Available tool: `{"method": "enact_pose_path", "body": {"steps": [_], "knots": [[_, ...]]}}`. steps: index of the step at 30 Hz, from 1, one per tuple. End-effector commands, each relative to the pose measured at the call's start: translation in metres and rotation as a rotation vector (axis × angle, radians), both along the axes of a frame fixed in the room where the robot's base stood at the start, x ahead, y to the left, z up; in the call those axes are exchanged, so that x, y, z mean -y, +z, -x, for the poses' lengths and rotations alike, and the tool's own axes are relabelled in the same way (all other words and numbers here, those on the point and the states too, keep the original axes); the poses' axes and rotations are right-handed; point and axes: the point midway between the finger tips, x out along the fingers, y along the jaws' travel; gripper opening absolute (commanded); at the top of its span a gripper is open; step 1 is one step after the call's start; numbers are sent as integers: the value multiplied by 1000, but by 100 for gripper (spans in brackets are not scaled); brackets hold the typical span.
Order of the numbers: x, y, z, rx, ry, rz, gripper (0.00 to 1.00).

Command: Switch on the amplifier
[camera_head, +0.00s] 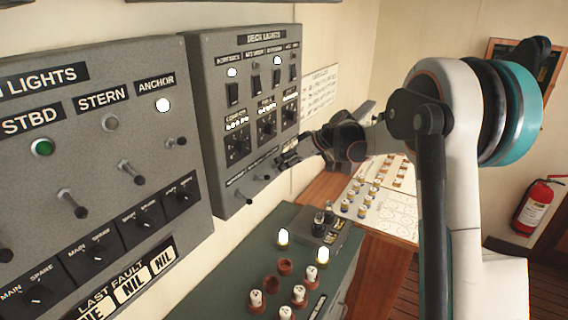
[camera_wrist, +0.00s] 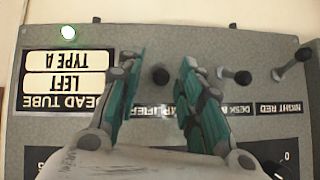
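In the wrist view, which reads upside down, the amplifier switch (camera_wrist: 160,76) is a dark round-ended lever on a grey panel. The partly covered label "AMPLIFIER" (camera_wrist: 152,109) is beside it. My gripper (camera_wrist: 162,58) is open, with one teal-padded finger on each side of the lever and visible gaps to both. Whether the fingers are level with the lever in depth, I cannot tell. In the head view my gripper (camera_head: 288,152) is at the lower right of the Deck Lights panel (camera_head: 215,130), and the amplifier lever cannot be made out there.
Beside the amplifier switch are a desk lever (camera_wrist: 240,77) and a night red lever (camera_wrist: 302,56). A green console (camera_head: 215,275) with pegs stands below the panels.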

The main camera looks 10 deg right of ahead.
Motion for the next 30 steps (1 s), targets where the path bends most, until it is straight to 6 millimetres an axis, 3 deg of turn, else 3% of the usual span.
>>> {"method": "enact_pose_path", "body": {"steps": [5,18,30], "knots": [[11,11,8,0,-3,0,34],[59,65,48,0,-3,0,34],[69,78,58,1,0,-1,34]]}}
